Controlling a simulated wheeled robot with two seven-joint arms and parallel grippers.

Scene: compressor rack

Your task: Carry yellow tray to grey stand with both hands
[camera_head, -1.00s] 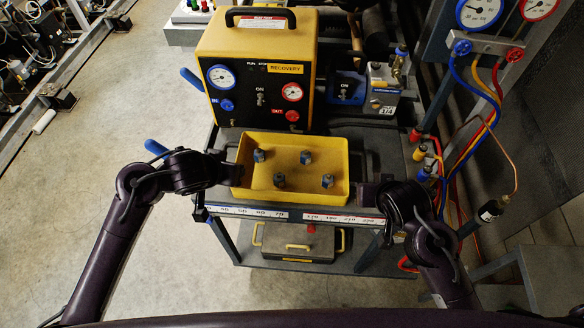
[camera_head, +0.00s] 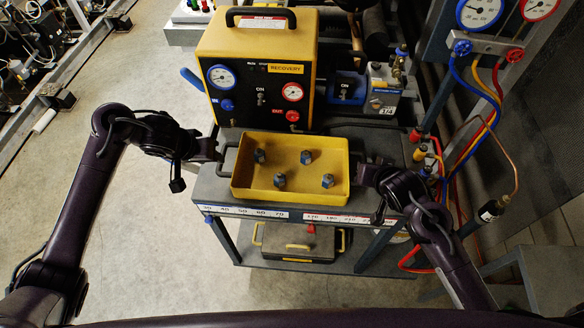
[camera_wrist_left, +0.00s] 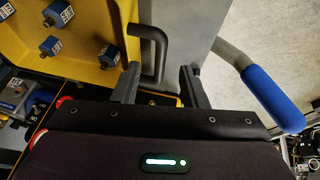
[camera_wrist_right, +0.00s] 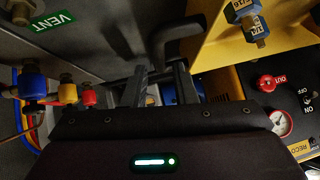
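The yellow tray (camera_head: 290,194) lies level on the grey cart top (camera_head: 210,187), with several blue-and-grey fittings inside. My left gripper (camera_head: 215,155) is at the tray's left end. In the left wrist view its fingers (camera_wrist_left: 158,85) are apart, with the dark tray handle (camera_wrist_left: 150,45) just ahead of and between them. My right gripper (camera_head: 362,174) is at the tray's right end. In the right wrist view its fingers (camera_wrist_right: 160,85) are apart, close to the other dark handle (camera_wrist_right: 168,42). Neither visibly clamps a handle. A grey stand-like block (camera_head: 548,275) shows at the lower right.
A yellow recovery machine (camera_head: 258,75) stands right behind the tray. A blue box (camera_head: 346,88) and a grey canister (camera_head: 382,92) stand behind to the right. Hoses and gauges (camera_head: 480,12) hang at the right. A case (camera_head: 296,245) sits on the lower shelf.

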